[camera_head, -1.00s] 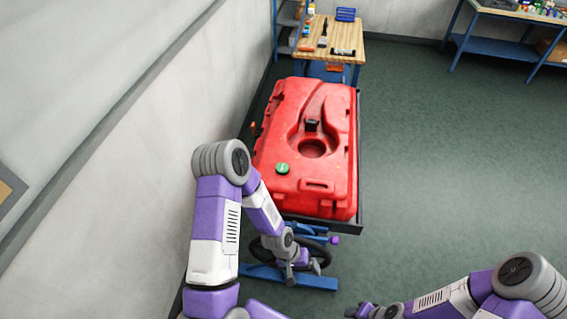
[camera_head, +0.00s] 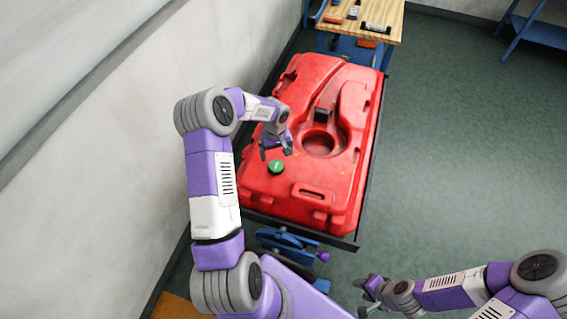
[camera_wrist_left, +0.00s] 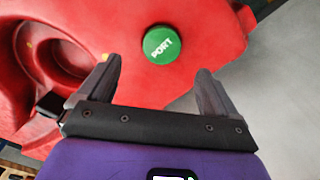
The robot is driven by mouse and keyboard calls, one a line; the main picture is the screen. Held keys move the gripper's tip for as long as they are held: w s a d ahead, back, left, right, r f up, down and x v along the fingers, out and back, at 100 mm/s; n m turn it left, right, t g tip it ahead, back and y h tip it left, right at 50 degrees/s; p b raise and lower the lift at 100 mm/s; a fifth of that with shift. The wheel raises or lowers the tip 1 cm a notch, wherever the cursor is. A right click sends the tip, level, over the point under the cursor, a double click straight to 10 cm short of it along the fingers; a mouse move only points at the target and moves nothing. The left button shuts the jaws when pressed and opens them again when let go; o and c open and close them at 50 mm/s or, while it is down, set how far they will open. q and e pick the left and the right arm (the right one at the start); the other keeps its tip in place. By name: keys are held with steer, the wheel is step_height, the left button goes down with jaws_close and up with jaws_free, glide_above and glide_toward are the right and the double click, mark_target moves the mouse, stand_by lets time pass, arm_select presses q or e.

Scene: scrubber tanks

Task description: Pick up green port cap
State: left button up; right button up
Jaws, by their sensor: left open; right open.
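The green port cap (camera_head: 276,167) is a small round cap on the front left part of the red tank (camera_head: 345,180). In the left wrist view the cap (camera_wrist_left: 161,44), with white lettering "PORT", shows beyond and between my fingertips. My left gripper (camera_head: 276,153) is open and empty, above the tank and just behind the cap in the head view; it also shows in the left wrist view (camera_wrist_left: 157,85). My right gripper (camera_head: 364,295) is open and empty, low at the lower right, away from the tank.
The tank rests in a dark-edged cart (camera_head: 300,231) beside a pale wall (camera_head: 90,130) on the left. A wooden workbench (camera_head: 385,15) with tools stands behind. The green floor (camera_head: 460,150) to the right is clear.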

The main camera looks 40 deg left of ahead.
mark_target(276, 167)
arm_select(q)
steer(key=shift+s+f, duration=0.6)
steer(key=shift+f, duration=0.1)
steer(key=f, duration=0.4)
steer(key=shift+w+d+f+p, duration=0.15)
steer(key=shift+d+f+p, duration=0.05)
steer(key=shift+f+p, duration=0.2)
steer(key=shift+f, duration=0.4)
steer(key=shift+w+f, duration=0.15)
steer(key=shift+f, duration=0.1)
steer(key=c, duration=1.3)
